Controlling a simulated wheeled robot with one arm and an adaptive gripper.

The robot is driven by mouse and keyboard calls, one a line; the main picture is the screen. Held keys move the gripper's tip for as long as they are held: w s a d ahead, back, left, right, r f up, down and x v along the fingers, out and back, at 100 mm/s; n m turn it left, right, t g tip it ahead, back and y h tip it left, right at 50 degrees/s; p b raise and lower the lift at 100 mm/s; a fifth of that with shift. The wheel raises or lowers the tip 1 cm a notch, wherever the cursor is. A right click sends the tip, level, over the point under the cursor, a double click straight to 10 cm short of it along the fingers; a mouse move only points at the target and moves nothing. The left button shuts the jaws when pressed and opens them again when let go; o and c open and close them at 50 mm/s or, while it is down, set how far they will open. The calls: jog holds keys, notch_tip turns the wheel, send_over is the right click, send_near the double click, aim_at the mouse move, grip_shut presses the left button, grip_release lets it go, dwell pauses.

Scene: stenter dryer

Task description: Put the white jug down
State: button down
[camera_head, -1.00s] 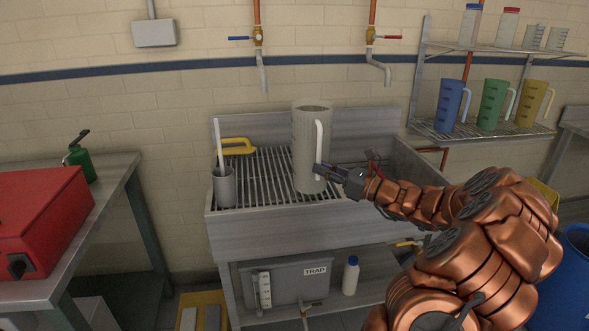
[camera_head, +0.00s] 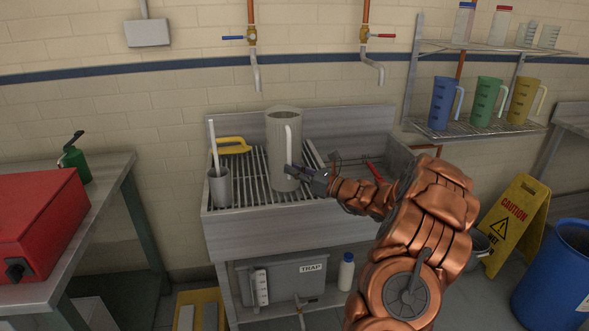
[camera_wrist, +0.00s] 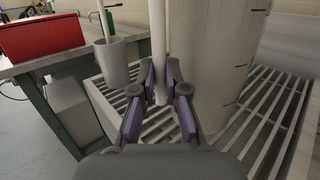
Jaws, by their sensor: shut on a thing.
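The white jug (camera_head: 283,150) stands upright over the slatted drainboard of the sink, greyish white with a tall handle (camera_head: 288,148) on its right side. In the wrist view the jug (camera_wrist: 215,60) fills the right of centre, with measuring marks on its wall. My gripper (camera_head: 293,170) is shut on the lower part of the handle, and the fingers (camera_wrist: 160,95) lie either side of it in the wrist view. The jug's base is at or just above the slats (camera_head: 255,185); I cannot tell whether it touches.
A grey cup with a white-handled brush (camera_head: 220,185) and a yellow-handled brush (camera_head: 232,145) are left of the jug on the drainboard. The sink basin (camera_head: 375,165) lies right. Two taps (camera_head: 254,60) hang above. A yellow caution sign (camera_head: 515,222) stands at right.

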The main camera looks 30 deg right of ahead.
jog(key=shift+f, duration=0.2)
jog(key=c, duration=1.2)
grip_release()
jog(key=shift+r, duration=0.1)
jog(key=b+v, duration=0.1)
jog(key=v, duration=1.1)
jog(key=shift+b, duration=0.3)
